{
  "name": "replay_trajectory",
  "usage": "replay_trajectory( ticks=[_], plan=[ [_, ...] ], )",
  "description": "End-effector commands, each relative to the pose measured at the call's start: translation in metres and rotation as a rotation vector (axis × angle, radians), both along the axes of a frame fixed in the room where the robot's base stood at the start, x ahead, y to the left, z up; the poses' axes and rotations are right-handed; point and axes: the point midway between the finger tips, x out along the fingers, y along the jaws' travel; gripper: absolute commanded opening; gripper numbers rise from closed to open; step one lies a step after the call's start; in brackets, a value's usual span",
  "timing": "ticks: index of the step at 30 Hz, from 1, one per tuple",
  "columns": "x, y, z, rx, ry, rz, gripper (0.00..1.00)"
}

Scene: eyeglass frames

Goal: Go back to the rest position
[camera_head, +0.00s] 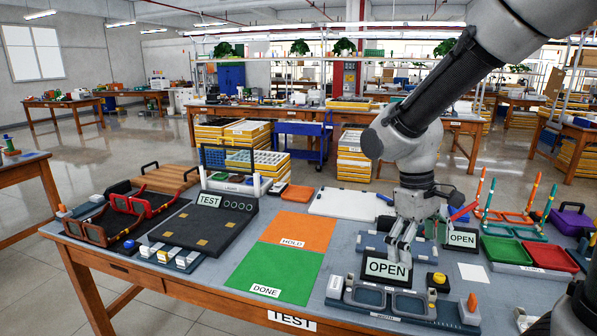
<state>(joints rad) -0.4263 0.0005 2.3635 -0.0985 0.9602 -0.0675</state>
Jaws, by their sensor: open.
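My gripper (401,250) points down at the right part of the worktable (215,283), just behind an OPEN sign (388,268). Its fingers are open, and I see nothing held between them. Red eyeglass-like frames (150,207) stand on a dark stand at the left of the table. The sign and the fingers hide part of the blue-grey tray (368,243) behind them.
The orange HOLD mat (300,228) and green DONE mat (275,270) are empty. A TEST board (205,228) stands left of them. Right of my gripper are a second OPEN sign (462,238), coloured trays (507,251) and upright rods (490,197).

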Motion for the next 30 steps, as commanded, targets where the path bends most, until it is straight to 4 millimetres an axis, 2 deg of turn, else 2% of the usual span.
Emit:
replay_trajectory(
  ticks=[1,3,9,13,19,30],
  plan=[
    [-0.011,-0.014,0.016,0.030,-0.048,-0.072,0.99],
    [-0.028,-0.031,0.034,0.070,-0.108,-0.164,0.99],
    [-0.073,-0.072,0.073,0.170,-0.298,-0.373,0.99],
    [-0.093,-0.091,0.093,0.204,-0.418,-0.454,0.99],
    [-0.105,-0.109,0.114,0.217,-0.533,-0.525,0.99],
    [-0.105,-0.111,0.114,0.214,-0.533,-0.537,0.99]
  ],
)
